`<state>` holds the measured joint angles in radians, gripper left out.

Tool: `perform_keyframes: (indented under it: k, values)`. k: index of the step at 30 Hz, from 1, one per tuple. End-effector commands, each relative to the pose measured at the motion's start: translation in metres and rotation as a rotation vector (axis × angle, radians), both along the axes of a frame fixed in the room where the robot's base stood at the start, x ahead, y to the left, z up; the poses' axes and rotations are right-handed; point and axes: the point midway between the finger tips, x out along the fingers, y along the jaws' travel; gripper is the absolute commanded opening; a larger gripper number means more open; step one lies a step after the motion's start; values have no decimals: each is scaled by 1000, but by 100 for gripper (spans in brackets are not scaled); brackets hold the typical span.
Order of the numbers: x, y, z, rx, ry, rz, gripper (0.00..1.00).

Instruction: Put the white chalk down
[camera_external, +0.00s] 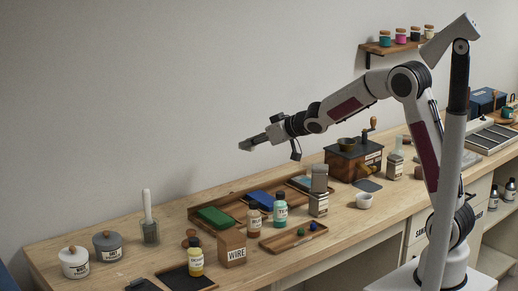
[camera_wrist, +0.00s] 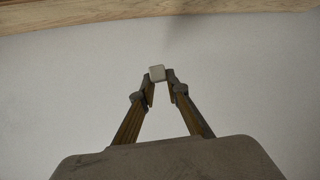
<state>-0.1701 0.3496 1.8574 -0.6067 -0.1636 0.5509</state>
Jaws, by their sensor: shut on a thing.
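My gripper (camera_external: 246,145) is raised well above the wooden workbench (camera_external: 95,236) and reaches out to the left in the external view. In the wrist view my gripper (camera_wrist: 158,80) is shut on a small pale block, the white chalk (camera_wrist: 157,73), held between the fingertips. The chalk's end face shows there; the rest of it is hidden by the fingers. I cannot make out the chalk in the external view. The chalk is clear of the bench.
Below stand a brush (camera_external: 149,219), a green block (camera_external: 215,217) in a wooden tray, a box marked WIRE (camera_external: 232,248), several bottles, white and grey jars (camera_external: 75,263), and a dark grinder (camera_external: 352,160). Bare bench shows at the left. A wall shelf (camera_external: 384,48) holds small jars.

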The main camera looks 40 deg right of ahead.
Motion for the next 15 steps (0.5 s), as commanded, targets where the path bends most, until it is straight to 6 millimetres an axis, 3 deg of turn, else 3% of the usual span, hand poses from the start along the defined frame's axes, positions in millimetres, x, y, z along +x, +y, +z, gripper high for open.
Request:
perform_keyframes:
  k: [1, 6, 15]
  values:
    - [-4, -17, -1, -1, 1, -14, 0]
    - [-21, -62, -7, 1, 0, -45, 0]
    - [-46, -123, -22, 1, 0, -90, 0]
